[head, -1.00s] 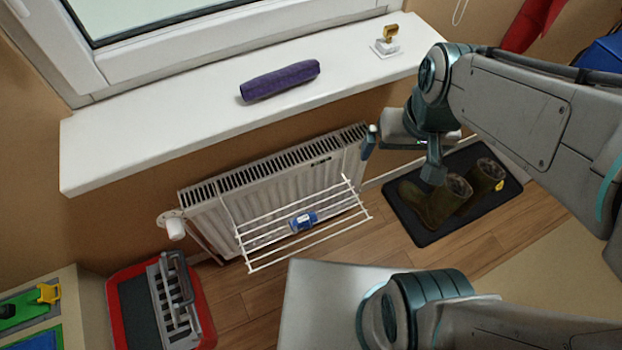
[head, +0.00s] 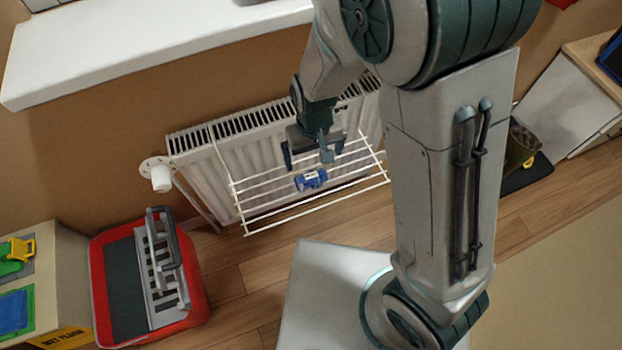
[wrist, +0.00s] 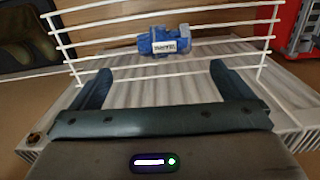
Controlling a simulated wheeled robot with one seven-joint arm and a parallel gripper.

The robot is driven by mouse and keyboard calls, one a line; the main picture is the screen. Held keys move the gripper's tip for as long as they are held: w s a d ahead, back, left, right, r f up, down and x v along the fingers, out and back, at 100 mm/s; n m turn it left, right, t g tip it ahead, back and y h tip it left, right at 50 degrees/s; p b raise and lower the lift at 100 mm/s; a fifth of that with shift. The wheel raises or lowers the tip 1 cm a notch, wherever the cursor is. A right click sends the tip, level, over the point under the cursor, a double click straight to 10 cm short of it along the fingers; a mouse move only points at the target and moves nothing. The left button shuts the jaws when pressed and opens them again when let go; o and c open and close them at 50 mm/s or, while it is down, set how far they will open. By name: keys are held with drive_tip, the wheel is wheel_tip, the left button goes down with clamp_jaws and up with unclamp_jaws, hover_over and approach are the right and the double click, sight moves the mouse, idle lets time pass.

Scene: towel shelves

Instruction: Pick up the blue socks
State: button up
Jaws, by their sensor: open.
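The blue socks (head: 311,179) are a small rolled bundle with a white label, lying on the white wire rack in front of the radiator. They also show in the wrist view (wrist: 160,40), beyond my fingertips and roughly midway between them. My gripper (head: 307,160) is open and empty, just above and behind the socks in the head view. In the wrist view its two fingers (wrist: 159,80) stand wide apart, with a gap between them and the socks.
The wire drying rack (head: 250,207) hangs on the white radiator (head: 228,170). A white windowsill (head: 130,55) is above. A red toolbox (head: 197,295) stands on the floor at left. Boots (head: 520,145) on a dark mat are partly hidden by my arm at right.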

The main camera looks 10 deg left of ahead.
sight(311, 176)
wheel_tip(311, 176, down, 5)
drive_tip(key=shift+f+b, duration=0.1)
drive_tip(key=shift+b, duration=0.45)
drive_tip(key=shift+s+a+f+b, duration=0.15)
drive_tip(key=shift+f+b, duration=0.35)
drive_tip(key=shift+f, duration=0.85)
drive_tip(key=shift+s+a+f+b, duration=0.1)
drive_tip(key=shift+f+b, duration=0.4)
drive_tip(key=shift+f, duration=0.8)
drive_tip(key=c, duration=1)
